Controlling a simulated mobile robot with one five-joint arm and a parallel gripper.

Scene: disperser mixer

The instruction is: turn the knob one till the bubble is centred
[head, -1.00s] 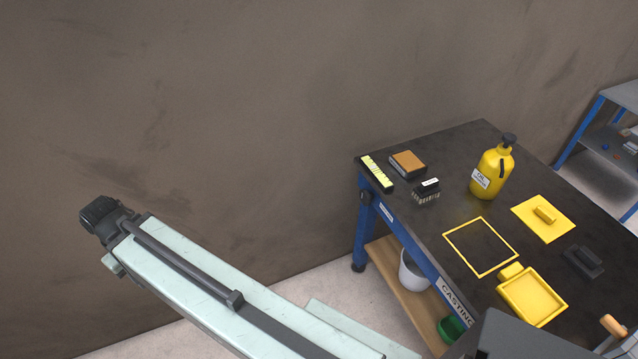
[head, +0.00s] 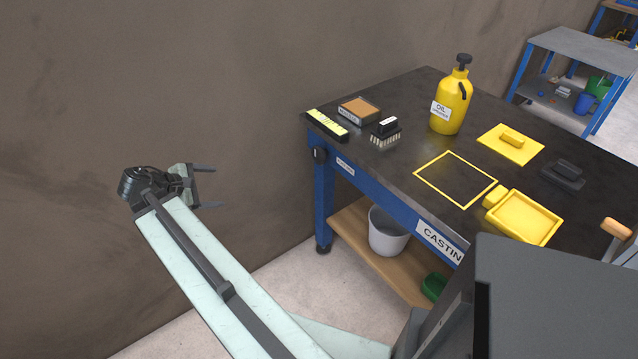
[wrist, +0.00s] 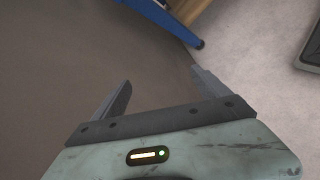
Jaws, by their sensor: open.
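A dark round knob (head: 320,154) sits at the top of the blue left leg of the bench, just below the bench top. A black bar with a pale yellow-green face (head: 327,124), which looks like a level, lies on the bench corner above it. Its bubble is too small to make out. My gripper (head: 208,187) is open and empty, left of the bench, with its fingers pointing right towards the leg and a clear gap between. In the wrist view my gripper (wrist: 160,82) has nothing between its fingers; neither knob nor level can be made out there.
The dark bench top (head: 405,165) holds a brush (head: 386,133), a yellow oil bottle (head: 452,102), and yellow trays. A white bucket (head: 387,232) stands on the wooden lower shelf (head: 350,225). The brown wall (head: 150,80) runs behind my arm. A blue bench foot shows in the wrist view (wrist: 180,28).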

